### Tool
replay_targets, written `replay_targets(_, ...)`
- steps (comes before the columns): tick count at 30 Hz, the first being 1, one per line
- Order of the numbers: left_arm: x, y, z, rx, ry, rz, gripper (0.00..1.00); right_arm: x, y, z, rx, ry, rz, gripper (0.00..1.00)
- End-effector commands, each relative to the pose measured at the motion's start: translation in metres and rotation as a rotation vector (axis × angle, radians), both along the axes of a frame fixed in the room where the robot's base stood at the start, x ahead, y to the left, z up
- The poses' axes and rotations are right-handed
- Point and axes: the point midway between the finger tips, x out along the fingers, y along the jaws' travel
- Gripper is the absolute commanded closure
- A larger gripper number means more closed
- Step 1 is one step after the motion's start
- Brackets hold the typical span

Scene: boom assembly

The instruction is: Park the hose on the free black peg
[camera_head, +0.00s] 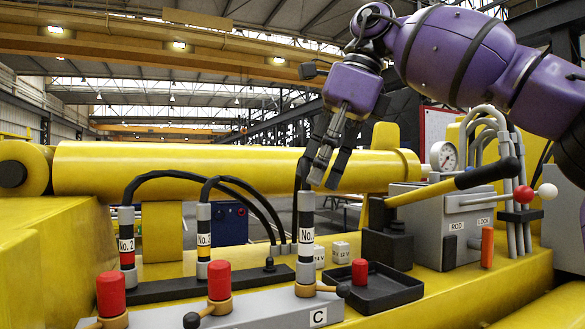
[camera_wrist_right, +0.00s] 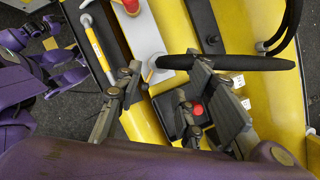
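The hose (camera_head: 307,222) has a grey coupling with a white "No." label and stands upright at the right end of the grey block marked C. Its black hose rises from the top. In the wrist view the black hose (camera_wrist_right: 250,63) crosses ahead of my fingers. The free black peg (camera_head: 269,265) stands on the black rail (camera_head: 180,289), left of that coupling; it also shows in the wrist view (camera_wrist_right: 211,40). My right gripper (camera_head: 325,180) points down just above and right of the coupling. Its fingers are apart and nothing shows clamped between them. My left gripper cannot be made out.
Hoses No.2 (camera_head: 126,245) and No.3 (camera_head: 203,245) stand upright on the rail. Red-capped valves (camera_head: 219,283) line the grey block (camera_head: 270,310). A black tray (camera_head: 385,290) with a red cap (camera_head: 360,272) and a lever (camera_head: 450,183) are at the right.

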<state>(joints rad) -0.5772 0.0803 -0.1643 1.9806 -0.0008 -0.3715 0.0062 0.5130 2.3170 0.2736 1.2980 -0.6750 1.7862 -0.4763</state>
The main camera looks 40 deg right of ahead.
Motion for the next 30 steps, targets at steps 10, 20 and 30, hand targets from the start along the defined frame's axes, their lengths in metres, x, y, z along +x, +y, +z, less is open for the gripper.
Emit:
replay_targets(10, -0.008, 0.001, -0.002, 0.002, 0.016, 0.000, 1.00, 0.011, 0.010, -0.039, -0.001, 0.002, 0.002, 0.64)
replay_targets(20, -0.001, -0.002, 0.003, -0.002, 0.002, -0.003, 1.00, 0.021, 0.018, -0.069, 0.000, 0.000, 0.000, 0.64)
replay_targets(30, -0.001, -0.002, 0.003, -0.002, 0.002, -0.003, 1.00, 0.022, 0.018, -0.072, 0.000, 0.001, -0.001, 0.71)
